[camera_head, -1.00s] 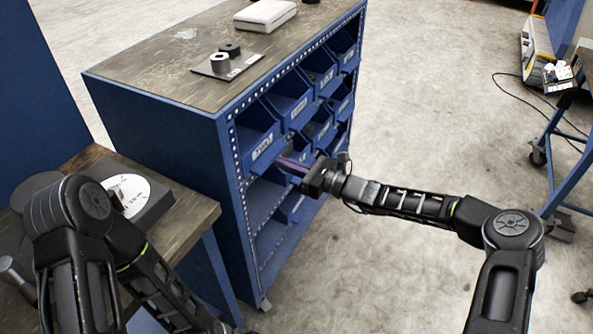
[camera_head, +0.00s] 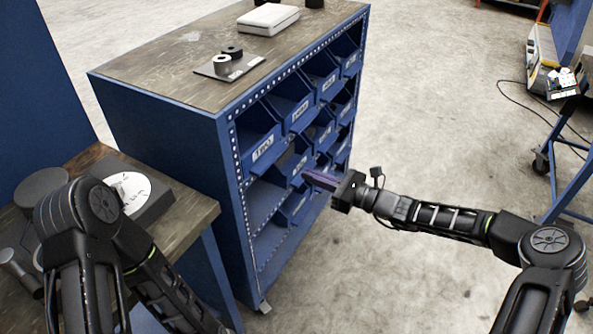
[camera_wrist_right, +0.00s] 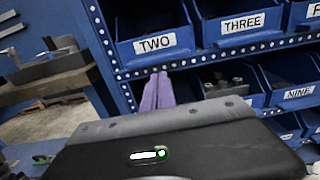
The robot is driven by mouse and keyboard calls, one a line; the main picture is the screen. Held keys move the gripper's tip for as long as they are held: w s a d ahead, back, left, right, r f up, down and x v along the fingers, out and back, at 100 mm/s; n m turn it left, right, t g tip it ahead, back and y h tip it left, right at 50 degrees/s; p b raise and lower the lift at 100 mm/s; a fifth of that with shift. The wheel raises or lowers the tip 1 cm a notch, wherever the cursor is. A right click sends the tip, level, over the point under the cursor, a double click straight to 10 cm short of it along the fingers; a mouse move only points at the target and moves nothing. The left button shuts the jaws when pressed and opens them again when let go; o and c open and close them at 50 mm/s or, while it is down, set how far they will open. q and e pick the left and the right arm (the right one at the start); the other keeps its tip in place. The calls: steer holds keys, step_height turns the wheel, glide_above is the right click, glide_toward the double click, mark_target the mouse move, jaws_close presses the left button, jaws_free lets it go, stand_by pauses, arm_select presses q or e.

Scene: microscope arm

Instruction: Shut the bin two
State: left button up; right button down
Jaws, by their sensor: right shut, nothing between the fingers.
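Bin two (camera_head: 262,146) is a blue open-topped bin with a white label, at the near left end of the cabinet's upper bin row. In the wrist view bin two (camera_wrist_right: 152,36) reads TWO clearly. Its front stands out about like its row neighbours; I cannot tell how deep it sits. My right gripper (camera_head: 320,179) is shut and empty, its purple fingers pointing at the cabinet front, lower than bin two and to its right. In the right wrist view the fingers (camera_wrist_right: 157,92) show below the TWO label, with no clear contact. My left gripper is out of view.
Bin three (camera_wrist_right: 243,25) sits to the right of bin two, with more bins beyond and below, including bin nine (camera_wrist_right: 298,93). The blue cabinet (camera_head: 165,140) has a wooden top with several items. A workbench (camera_head: 190,222) adjoins it at left.

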steer(key=v, duration=0.5)
steer(key=shift+s+d, duration=0.1)
steer(key=shift+d, duration=0.1)
steer(key=s+a+f+n+g+h, duration=0.1)
steer(key=s+f+n+g+h, duration=0.25)
steer(key=s+f, duration=0.5)
steer(key=s+a+f+n+g+h, duration=0.25)
steer(key=s+f+n, duration=0.25)
steer(key=f, duration=0.7)
steer(key=s+f+n+g+h, duration=0.1)
steer(key=s+f+n+h, duration=0.1)
steer(key=s+n, duration=0.5)
steer(key=s+f+n+g+h+p, duration=0.1)
steer(key=s+f+n+h, duration=0.2)
steer(key=s+n, duration=0.4)
steer(key=shift+s+a+f+g, duration=0.2)
steer(key=shift+s+f+g, duration=0.2)
steer(key=shift+s, duration=3.3)
